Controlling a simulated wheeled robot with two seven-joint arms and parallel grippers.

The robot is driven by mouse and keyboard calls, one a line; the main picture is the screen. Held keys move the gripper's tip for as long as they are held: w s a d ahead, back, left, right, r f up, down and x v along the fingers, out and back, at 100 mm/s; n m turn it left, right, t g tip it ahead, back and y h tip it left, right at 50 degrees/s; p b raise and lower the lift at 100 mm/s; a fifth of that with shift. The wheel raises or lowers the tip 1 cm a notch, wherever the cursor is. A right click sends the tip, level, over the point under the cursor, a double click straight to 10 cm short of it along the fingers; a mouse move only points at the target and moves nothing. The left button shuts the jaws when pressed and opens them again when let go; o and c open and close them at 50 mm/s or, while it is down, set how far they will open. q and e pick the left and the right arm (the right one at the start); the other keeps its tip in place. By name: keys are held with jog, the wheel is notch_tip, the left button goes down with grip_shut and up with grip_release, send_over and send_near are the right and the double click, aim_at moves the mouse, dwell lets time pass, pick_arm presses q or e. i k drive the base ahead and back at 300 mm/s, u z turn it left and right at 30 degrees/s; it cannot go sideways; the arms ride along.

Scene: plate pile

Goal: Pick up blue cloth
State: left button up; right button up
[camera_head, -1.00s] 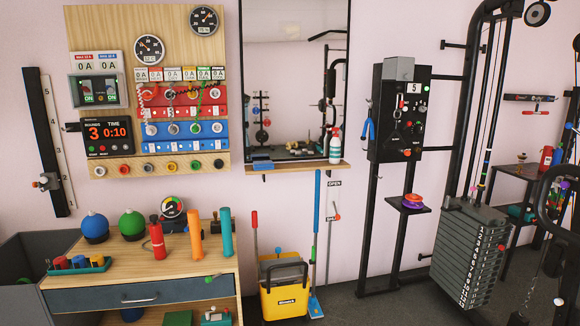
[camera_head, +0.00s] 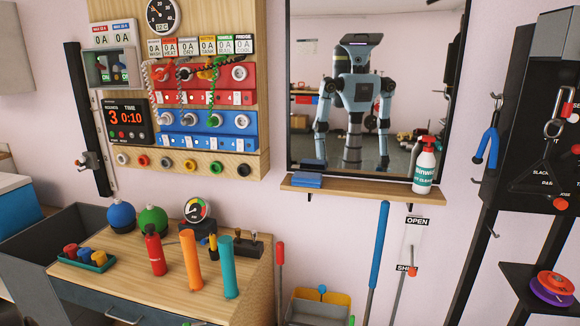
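A folded blue cloth (camera_head: 307,180) lies flat on the left part of the narrow wooden shelf (camera_head: 360,191) under the mirror. Its reflection shows just behind it in the glass. Neither of my grippers shows directly in the head view. The mirror (camera_head: 425,60) shows a blue-grey robot with both arms hanging down, its hands too small to read as open or shut. Nothing touches the cloth.
A white and green spray bottle (camera_head: 425,166) stands at the shelf's right end. Below are a blue-handled pole (camera_head: 377,245) and a yellow bucket (camera_head: 335,298). A wooden cabinet (camera_head: 262,262) with bottles stands left; a dark rack (camera_head: 497,190) stands right.

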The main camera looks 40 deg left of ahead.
aim_at(300, 179)
jog(key=u, duration=1.1)
jog(key=i, duration=1.15)
jog(key=u, duration=1.1)
